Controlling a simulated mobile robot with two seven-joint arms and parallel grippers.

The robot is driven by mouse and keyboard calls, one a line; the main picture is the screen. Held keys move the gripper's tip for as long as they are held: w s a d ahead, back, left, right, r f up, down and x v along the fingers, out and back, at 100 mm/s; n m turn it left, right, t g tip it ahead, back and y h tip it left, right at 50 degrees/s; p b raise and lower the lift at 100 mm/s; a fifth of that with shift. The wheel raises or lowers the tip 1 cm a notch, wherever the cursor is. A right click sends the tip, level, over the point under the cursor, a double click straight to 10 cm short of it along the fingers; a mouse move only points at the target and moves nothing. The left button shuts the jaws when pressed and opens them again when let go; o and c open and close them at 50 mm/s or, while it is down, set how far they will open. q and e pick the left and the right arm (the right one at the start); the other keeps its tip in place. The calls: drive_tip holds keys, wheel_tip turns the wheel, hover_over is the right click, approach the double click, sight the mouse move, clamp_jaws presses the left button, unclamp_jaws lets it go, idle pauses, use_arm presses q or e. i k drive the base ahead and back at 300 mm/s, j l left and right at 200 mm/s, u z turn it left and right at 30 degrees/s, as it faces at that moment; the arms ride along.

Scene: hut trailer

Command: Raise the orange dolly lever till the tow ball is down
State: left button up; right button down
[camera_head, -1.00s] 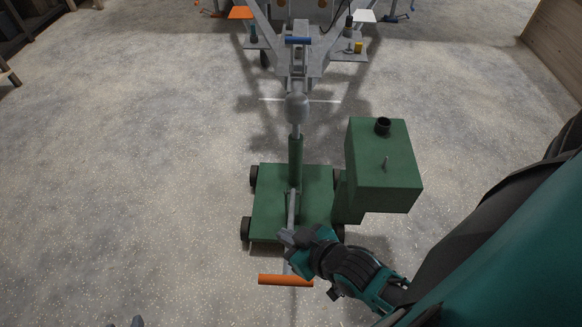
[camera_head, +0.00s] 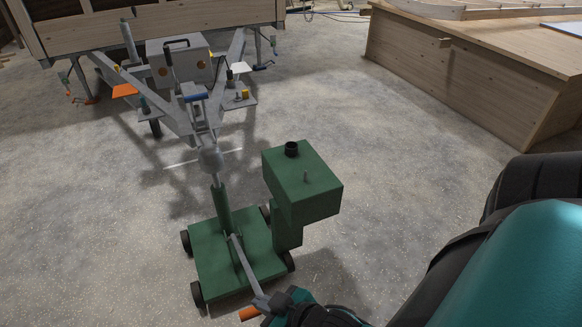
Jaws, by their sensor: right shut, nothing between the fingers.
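The green dolly (camera_head: 213,262) stands on the floor on small black wheels. Its green post (camera_head: 223,208) rises to the grey ball-shaped coupling (camera_head: 210,158) at the front of the trailer frame; whether a tow ball sits inside cannot be seen. The grey lever (camera_head: 245,267) slants from the post base down toward me, with its orange handle (camera_head: 249,313) near the bottom edge. My right gripper (camera_head: 284,299) is shut at the lever beside the orange handle, with nothing visible between its fingers; its contact with the lever is unclear. My left gripper is out of view.
A green box (camera_head: 303,183) with a black cap is mounted on the dolly's right side. The trailer's grey A-frame (camera_head: 166,112) and wooden body (camera_head: 160,22) lie behind. A wooden platform (camera_head: 460,82) stands at the right. The floor at left is clear.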

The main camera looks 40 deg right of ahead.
sight(249, 314)
drive_tip(key=k+j+z, duration=0.65)
drive_tip(key=k+j, duration=0.05)
drive_tip(key=k, duration=0.1)
